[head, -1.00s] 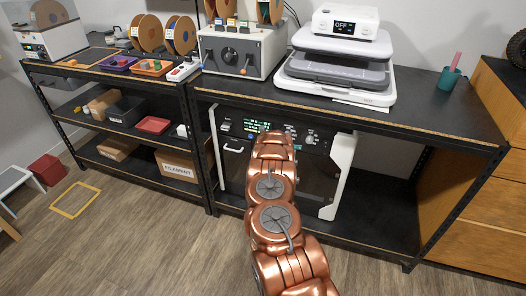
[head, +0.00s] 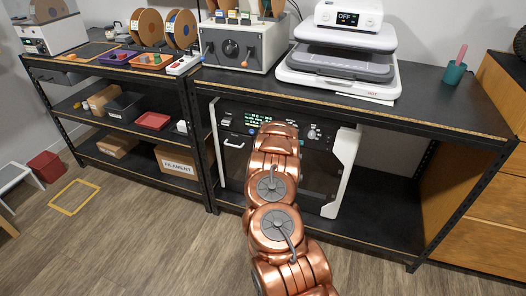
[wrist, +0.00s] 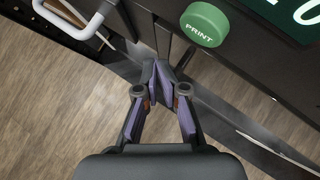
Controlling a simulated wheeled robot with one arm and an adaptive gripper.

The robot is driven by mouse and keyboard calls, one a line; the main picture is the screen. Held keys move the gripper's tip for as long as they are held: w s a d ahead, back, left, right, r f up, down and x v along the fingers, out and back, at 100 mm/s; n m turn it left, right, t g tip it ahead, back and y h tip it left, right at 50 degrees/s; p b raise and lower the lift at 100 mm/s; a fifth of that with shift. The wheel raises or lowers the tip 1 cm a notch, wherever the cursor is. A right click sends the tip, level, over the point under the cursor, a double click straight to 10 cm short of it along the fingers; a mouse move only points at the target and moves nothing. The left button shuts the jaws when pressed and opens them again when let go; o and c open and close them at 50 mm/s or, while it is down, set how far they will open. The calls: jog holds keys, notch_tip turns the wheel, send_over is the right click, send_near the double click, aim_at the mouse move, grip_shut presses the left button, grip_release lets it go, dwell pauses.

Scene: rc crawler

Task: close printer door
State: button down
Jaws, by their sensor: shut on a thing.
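The printer (head: 345,165) stands on the low shelf under the right bench, with a white frame and a dark front. Its control panel has a lit green display (head: 262,119). A white handle (head: 234,143) shows at the front's left, and a pale handle (wrist: 85,22) shows at the upper left in the wrist view. A green PRINT button (wrist: 204,24) is beyond my fingers. My gripper (wrist: 158,72) has its fingertips together at a dark edge, seemingly the printer door (wrist: 150,30). In the head view my copper arm hides the gripper and part of the front. The door's angle is unclear.
A filament box (head: 178,162) sits on the left shelves.

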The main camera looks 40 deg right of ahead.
jog(key=s+a+r+b, duration=0.3)
jog(key=a+r, duration=0.3)
jog(key=a, duration=0.2)
jog(key=shift+s+a+r, duration=0.25)
jog(key=shift+s+r, duration=0.1)
jog(key=shift+s, duration=0.45)
dwell(0.3)
